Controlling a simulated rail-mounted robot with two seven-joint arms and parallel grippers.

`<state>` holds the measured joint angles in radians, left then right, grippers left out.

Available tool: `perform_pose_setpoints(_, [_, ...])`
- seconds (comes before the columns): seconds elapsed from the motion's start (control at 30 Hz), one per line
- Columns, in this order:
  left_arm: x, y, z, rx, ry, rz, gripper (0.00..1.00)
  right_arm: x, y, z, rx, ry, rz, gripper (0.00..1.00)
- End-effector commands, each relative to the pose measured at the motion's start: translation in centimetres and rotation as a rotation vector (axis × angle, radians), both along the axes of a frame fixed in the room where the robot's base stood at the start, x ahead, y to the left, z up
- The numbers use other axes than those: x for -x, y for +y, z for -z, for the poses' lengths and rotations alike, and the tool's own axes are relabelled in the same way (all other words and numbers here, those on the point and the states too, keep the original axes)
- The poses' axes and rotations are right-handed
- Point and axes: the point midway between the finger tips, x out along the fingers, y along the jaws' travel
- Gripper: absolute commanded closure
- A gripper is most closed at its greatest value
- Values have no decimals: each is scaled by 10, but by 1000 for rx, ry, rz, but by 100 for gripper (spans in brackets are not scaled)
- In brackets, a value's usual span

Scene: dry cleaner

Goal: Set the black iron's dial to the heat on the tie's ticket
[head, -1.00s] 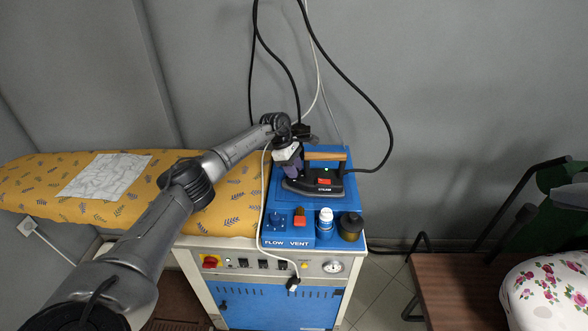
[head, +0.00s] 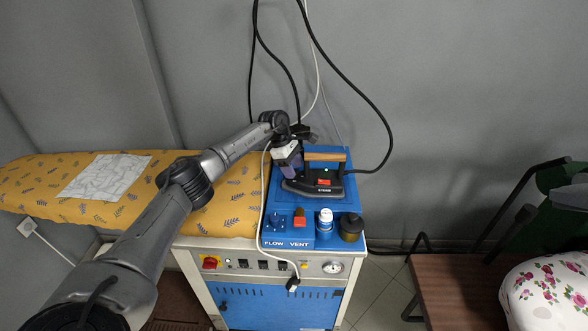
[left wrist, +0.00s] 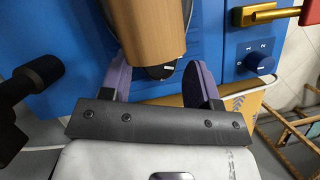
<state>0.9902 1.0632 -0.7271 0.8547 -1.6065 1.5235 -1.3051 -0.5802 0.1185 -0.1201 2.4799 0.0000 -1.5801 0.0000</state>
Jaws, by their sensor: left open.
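The black iron (head: 312,189) with a wooden handle (head: 324,156) stands on the blue top of the ironing unit. In the left wrist view, the handle (left wrist: 143,32) fills the upper middle, and a dark dial (left wrist: 158,72) with a small white mark sits at its end. The dial's setting is not readable. My left gripper (head: 291,168) is at the left end of the iron. Its purple fingers (left wrist: 160,85) are open, one on each side of the dial and handle end, with gaps showing. I see no tie or ticket. My right gripper is not in view.
A blue FLOW knob (left wrist: 262,65) and a red-topped VENT control (head: 299,218) stand at the front of the unit. A white bottle (head: 325,219) and a dark jar (head: 351,227) stand beside them. Black cables (head: 350,75) hang behind. The yellow board (head: 130,185) lies left.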

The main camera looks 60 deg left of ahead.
Motion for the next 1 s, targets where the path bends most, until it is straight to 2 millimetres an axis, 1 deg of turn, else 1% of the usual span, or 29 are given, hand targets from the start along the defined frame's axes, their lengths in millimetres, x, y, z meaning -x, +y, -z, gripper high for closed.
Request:
perform_pose_setpoints(0.03, [2,3,-9,-1,-2,-2,44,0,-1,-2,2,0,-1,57])
perform_pose_setpoints(0.3, [13,20,-59,-2,-4,-3,44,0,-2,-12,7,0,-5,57])
perform_pose_setpoints(0.5, [20,30,-91,0,-4,0,44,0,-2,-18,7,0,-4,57])
perform_pose_setpoints(0.6, [23,34,-103,0,-4,0,44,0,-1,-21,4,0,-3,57])
perform_pose_setpoints(0.8, [27,39,-116,1,-3,-1,44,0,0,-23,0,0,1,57])
perform_pose_setpoints(1.0, [28,40,-119,0,-1,0,44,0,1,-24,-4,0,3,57])
